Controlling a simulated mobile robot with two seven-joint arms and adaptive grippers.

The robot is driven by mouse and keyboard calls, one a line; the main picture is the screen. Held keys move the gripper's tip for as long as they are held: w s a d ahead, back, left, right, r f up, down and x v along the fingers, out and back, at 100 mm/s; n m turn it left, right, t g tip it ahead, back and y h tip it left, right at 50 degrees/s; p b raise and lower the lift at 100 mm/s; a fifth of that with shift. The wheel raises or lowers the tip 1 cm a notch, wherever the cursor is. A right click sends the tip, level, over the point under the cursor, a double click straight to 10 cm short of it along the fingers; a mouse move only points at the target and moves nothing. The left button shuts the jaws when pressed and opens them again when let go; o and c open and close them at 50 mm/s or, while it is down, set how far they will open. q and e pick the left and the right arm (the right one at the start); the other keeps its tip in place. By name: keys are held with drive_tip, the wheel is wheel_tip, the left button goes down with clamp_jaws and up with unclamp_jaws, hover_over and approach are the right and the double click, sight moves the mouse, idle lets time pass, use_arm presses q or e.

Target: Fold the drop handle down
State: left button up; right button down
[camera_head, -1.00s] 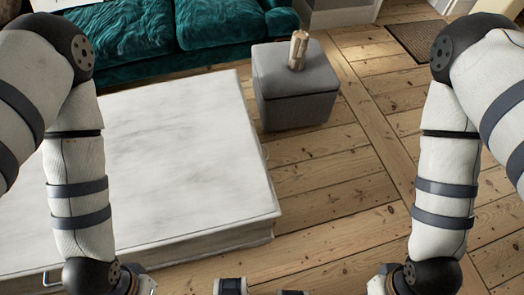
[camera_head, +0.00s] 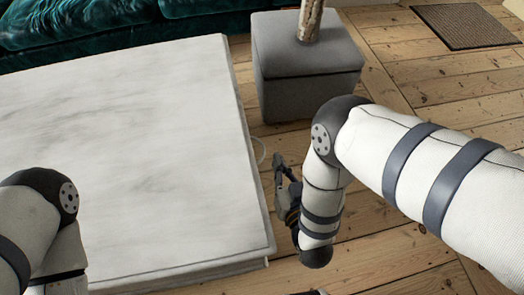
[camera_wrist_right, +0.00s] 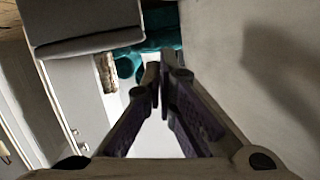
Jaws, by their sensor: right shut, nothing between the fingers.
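The drop handle (camera_head: 262,152) looks like a thin pale loop sticking out from the right side of the low marble-topped table (camera_head: 150,150). It is small, and its exact angle is hard to tell. My right gripper (camera_head: 279,165) is beside that table side, close to the loop and slightly nearer to me. In the right wrist view its fingers (camera_wrist_right: 158,80) are together with nothing between them. The table's side panel (camera_wrist_right: 235,70) fills the right of that view, with a dark shadow; I cannot make out the handle there.
A grey ottoman (camera_head: 305,85) with a patterned cylindrical object (camera_head: 310,20) on it stands beyond the gripper. A teal sofa (camera_head: 70,25) is behind the table. A doormat (camera_head: 465,27) lies at the upper right. Bare floorboards (camera_head: 390,255) are clear on the right.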

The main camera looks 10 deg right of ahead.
use_arm(q)
drive_tip(key=shift+g, duration=0.3)
drive_tip(key=f+b, duration=0.1)
drive_tip(key=s+f+b, duration=0.1)
drive_tip(key=b, duration=0.1)
drive_tip(key=f+b, duration=0.2)
drive_tip(key=shift+s, duration=0.25)
use_arm(e)
drive_tip(key=w+f, duration=0.6)
drive_tip(key=w, duration=0.3)
drive_tip(key=shift+w+a, duration=0.15)
drive_tip(key=shift+a, duration=0.3)
